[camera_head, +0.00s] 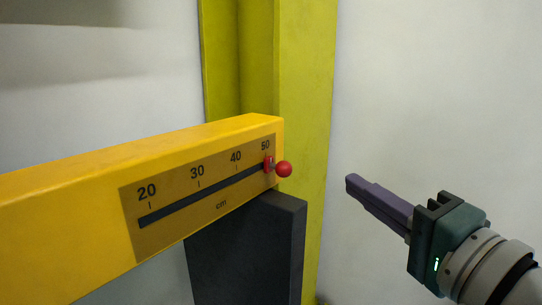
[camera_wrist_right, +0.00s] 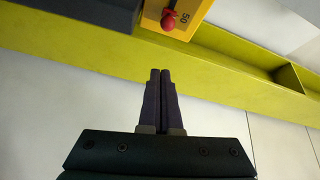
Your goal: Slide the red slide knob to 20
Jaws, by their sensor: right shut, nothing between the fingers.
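The red slide knob (camera_head: 284,169) sits at the right end of the slot (camera_head: 200,198) in the yellow bar (camera_head: 70,215), by the 50 mark. The scale reads 20, 30, 40 and 50 from left to right, with 20 at the far left end. My right gripper (camera_head: 352,184) is to the right of the knob, apart from it, with its fingers closed together and empty. In the right wrist view the knob (camera_wrist_right: 169,20) shows at the top, beyond the shut fingertips (camera_wrist_right: 160,73). My left gripper is not in view.
A yellow-green post (camera_head: 303,90) stands behind the bar's right end. A dark grey block (camera_head: 250,245) is under the bar near the knob. A pale wall (camera_head: 430,80) lies behind, and the space between my right fingertips and the knob looks clear.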

